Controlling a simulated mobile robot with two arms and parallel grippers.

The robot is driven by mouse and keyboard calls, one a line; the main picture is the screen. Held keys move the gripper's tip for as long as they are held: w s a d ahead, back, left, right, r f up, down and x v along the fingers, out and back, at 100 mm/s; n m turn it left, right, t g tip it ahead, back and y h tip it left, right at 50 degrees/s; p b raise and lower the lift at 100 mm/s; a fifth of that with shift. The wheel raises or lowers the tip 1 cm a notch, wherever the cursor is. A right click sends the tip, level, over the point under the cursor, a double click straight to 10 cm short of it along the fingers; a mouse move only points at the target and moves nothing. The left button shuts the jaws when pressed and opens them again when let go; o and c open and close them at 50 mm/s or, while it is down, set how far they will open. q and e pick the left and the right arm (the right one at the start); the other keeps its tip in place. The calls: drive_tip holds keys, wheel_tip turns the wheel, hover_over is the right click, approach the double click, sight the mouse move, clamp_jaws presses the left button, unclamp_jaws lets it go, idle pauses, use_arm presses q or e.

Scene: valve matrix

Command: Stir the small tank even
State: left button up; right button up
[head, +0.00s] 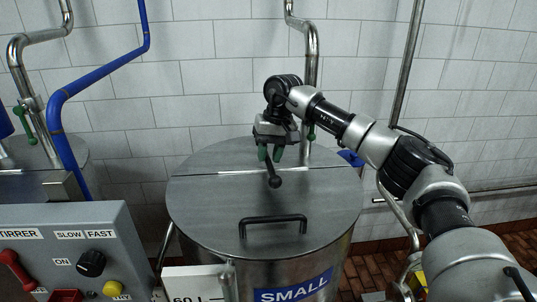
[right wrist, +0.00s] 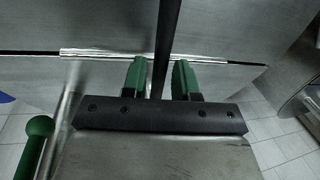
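The small tank (head: 292,290) is a steel drum with a "SMALL" label. Its round lid (head: 215,212) is shut and has a black bar handle (head: 272,219) at the front. In the right wrist view the dark rod (right wrist: 168,25) runs down between the green fingers of my right gripper (right wrist: 160,80), with gaps on both sides. The fingers are open. The inside of the tank is hidden. My left gripper is not in view.
A grey stirrer box (head: 60,225) at lower left has a black slow/fast knob (head: 91,262), a yellow button (head: 112,288) and a red lever (head: 14,268). A "60 L" plate (head: 190,285) is at the tank's front. Blue and steel pipes stand behind, along a tiled wall.

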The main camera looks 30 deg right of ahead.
drive_tip(key=shift+o, duration=0.9)
drive_tip(key=shift+d+f, duration=0.1)
wheel_tip(320, 180, up, 11)
drive_tip(key=d+b, duration=0.2)
drive_tip(key=shift+s+f, duration=0.2)
drive_tip(key=shift+s, duration=0.15)
